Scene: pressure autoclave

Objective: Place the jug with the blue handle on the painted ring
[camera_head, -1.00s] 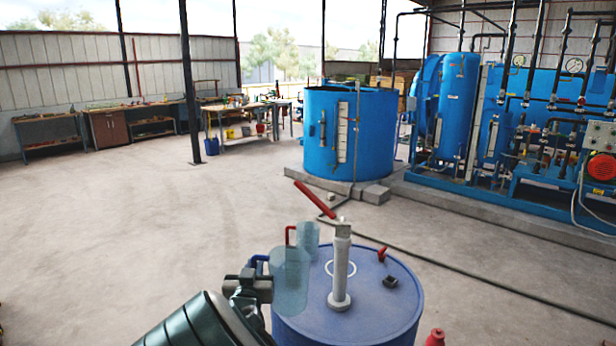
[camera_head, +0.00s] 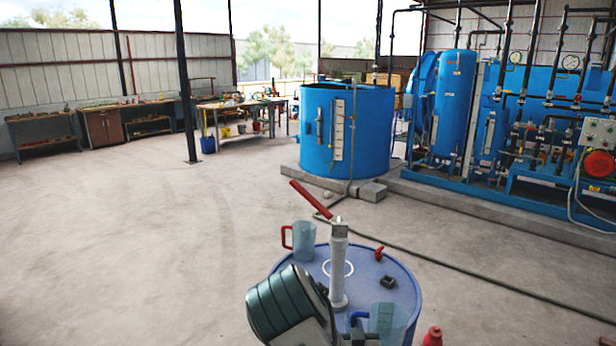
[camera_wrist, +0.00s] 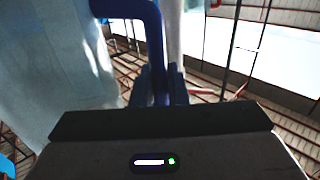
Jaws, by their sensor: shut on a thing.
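The jug with the blue handle (camera_head: 388,322) is a clear bluish jug, seen over the front right part of the blue drum (camera_head: 402,283). My gripper (camera_head: 350,332) is shut on its blue handle, low in the head view and partly hidden by my arm. In the wrist view, the fingers (camera_wrist: 158,88) close around the blue handle (camera_wrist: 154,35), with the jug's body (camera_wrist: 60,70) to the left. I cannot tell how high the jug is above the drum top. The painted ring (camera_head: 351,268) is a white circle on the drum top, partly hidden behind the pump.
A white pump (camera_head: 338,265) with a red lever (camera_head: 310,199) stands upright on the drum. A jug with a red handle (camera_head: 303,240) stands at the drum's back left. A red valve (camera_head: 379,253) and a small dark block (camera_head: 388,282) sit at the right.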

